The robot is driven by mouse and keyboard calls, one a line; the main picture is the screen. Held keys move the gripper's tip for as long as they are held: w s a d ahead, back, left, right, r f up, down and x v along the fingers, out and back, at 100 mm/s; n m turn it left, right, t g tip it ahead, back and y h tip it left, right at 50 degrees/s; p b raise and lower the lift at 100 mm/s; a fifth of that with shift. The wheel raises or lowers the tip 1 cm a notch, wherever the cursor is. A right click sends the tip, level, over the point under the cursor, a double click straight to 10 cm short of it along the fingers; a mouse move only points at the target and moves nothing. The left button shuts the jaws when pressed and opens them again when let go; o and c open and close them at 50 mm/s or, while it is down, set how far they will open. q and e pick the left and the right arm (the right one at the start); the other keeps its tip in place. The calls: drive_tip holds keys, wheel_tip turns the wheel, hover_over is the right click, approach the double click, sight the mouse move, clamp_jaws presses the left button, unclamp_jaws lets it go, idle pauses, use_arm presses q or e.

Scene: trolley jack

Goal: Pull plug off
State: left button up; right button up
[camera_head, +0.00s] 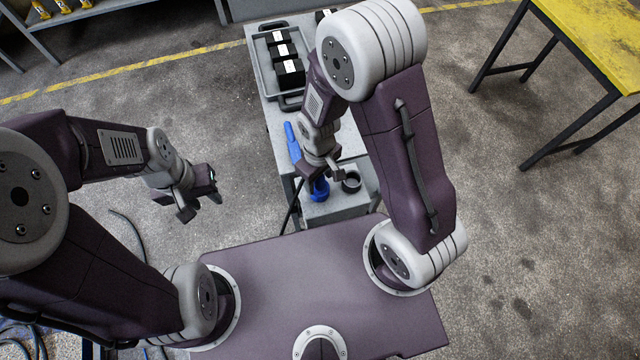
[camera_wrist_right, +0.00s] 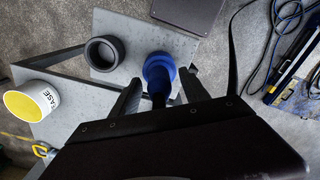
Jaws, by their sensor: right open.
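The plug appears to be the blue round piece (camera_head: 320,188) at the near end of the grey trolley, partly hidden by my right gripper. In the right wrist view the blue piece (camera_wrist_right: 158,68) has a dark stem below it. My right gripper (camera_head: 326,172) is open. Its fingers (camera_wrist_right: 162,82) stand on either side of the blue piece and stem, with gaps visible. I cannot tell whether either finger touches. My left gripper (camera_head: 200,205) is open and empty, over the floor left of the trolley.
A black ring (camera_head: 351,182) stands right beside the blue piece. A blue tool (camera_head: 292,142) lies further back on the trolley, near a tray (camera_head: 262,75) of black boxes. The wrist view shows a white grease tub (camera_wrist_right: 32,101). A yellow table (camera_head: 600,40) stands right.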

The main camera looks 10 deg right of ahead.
drive_tip(key=shift+r, duration=0.15)
drive_tip(key=shift+w, duration=0.1)
clamp_jaws()
drive_tip(key=shift+r+p, duration=2.5)
drive_tip(key=shift+r, duration=0.05)
wheel_tip(320, 180, up, 5)
drive_tip(key=p, duration=0.5)
drive_tip(key=shift+r, duration=0.1)
